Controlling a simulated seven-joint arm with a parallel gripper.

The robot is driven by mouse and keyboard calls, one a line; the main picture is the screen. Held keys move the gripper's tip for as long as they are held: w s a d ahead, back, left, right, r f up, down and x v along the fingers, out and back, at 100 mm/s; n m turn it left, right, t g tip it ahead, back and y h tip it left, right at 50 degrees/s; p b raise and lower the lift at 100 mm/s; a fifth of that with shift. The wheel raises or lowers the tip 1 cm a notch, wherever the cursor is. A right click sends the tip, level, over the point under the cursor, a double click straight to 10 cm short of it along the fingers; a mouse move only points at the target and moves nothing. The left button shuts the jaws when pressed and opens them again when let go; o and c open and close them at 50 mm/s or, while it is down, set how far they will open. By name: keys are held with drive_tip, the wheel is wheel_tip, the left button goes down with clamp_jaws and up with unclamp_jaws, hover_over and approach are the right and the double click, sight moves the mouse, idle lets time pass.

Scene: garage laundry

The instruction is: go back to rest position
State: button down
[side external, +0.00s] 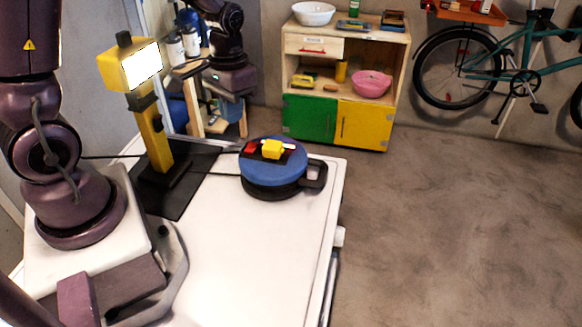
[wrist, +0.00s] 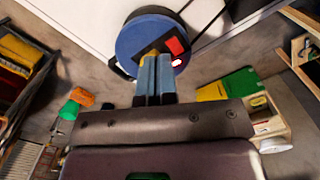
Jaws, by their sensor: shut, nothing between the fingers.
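My gripper (side external: 235,99) hangs in the air pointing down, behind and above the blue round lid (side external: 265,176) on the white table. In the wrist view its two grey-blue fingers (wrist: 156,62) are closed together with nothing between them. Beyond their tips the same blue lid shows in the wrist view (wrist: 130,42). On the lid lie a red block (side external: 251,147), a yellow block (side external: 272,149) and a small white piece (side external: 289,146). The fingers partly hide the yellow block in the wrist view.
A yellow work lamp (side external: 153,135) stands on the table (side external: 240,262) left of the lid. A wooden cabinet (side external: 308,120) with green and yellow doors stands behind. A teal bicycle (side external: 520,75) is at the right wall. The table's front and the floor on the right are clear.

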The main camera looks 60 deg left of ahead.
drive_tip(key=s+d+r+m+t, duration=0.1)
drive_tip(key=s+d+r+t, duration=0.2)
drive_tip(key=r, duration=0.5)
drive_tip(key=s+d+r+m+t, duration=0.2)
drive_tip(key=s+d+r+t, duration=0.1)
drive_tip(key=s+d+r, duration=0.3)
drive_tip(key=shift+s+r, duration=0.15)
drive_tip(key=shift+r, duration=1.05)
